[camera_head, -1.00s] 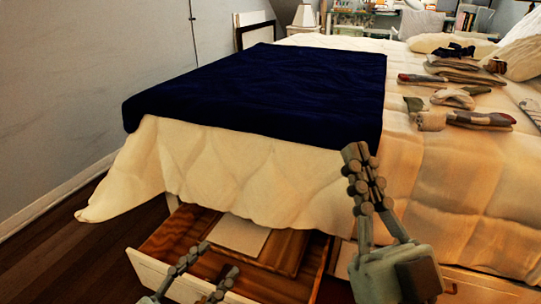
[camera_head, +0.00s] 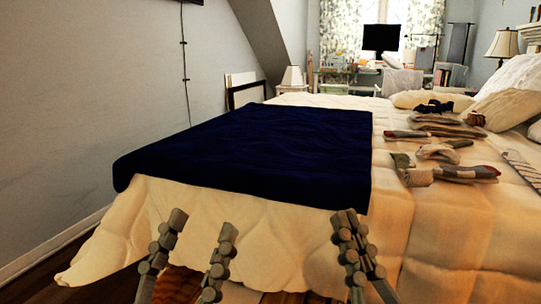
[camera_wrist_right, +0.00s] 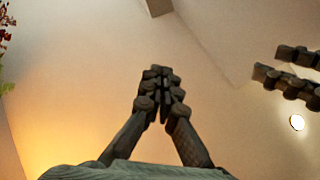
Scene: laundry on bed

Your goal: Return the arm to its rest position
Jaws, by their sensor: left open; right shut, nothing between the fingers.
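My left gripper (camera_head: 199,240) is at the lower middle-left of the head view, its two fingers spread apart with nothing between them. My right gripper (camera_head: 347,225) stands to the right of it with its fingers together and empty. The right wrist view also shows the right gripper (camera_wrist_right: 161,80) with its fingertips meeting, pointing up toward the ceiling. Two dark fingers show at that view's right edge. Both grippers are in front of the bed's near end, apart from the bedding as far as I can tell.
A bed with a cream quilt (camera_head: 420,225) fills the middle, with a dark blue blanket (camera_head: 260,155) on it. Several folded clothes (camera_head: 445,155) lie on its right side. A wooden drawer (camera_head: 180,285) is partly visible below the bed's near end. A wall (camera_head: 90,100) is at left.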

